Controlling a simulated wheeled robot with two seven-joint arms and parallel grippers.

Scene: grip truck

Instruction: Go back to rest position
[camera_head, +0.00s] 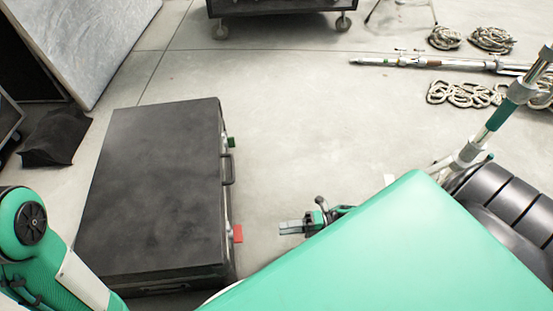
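My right gripper (292,228) shows small, poking out past the left edge of a large green link of my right arm. It is over the grey floor, just right of the black case (155,190), with a gap between them. Nothing shows in it, but its fingers are too small to tell open from shut. My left arm (30,235) comes in at the lower left corner, beside the case. My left gripper is not in the picture.
The case has a handle and a red tag (238,233) on its right side. A wheeled cart (280,8) stands at the back. Ropes (466,93) and a metal pole (430,62) lie at the back right. A grey board leans at upper left. The middle floor is clear.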

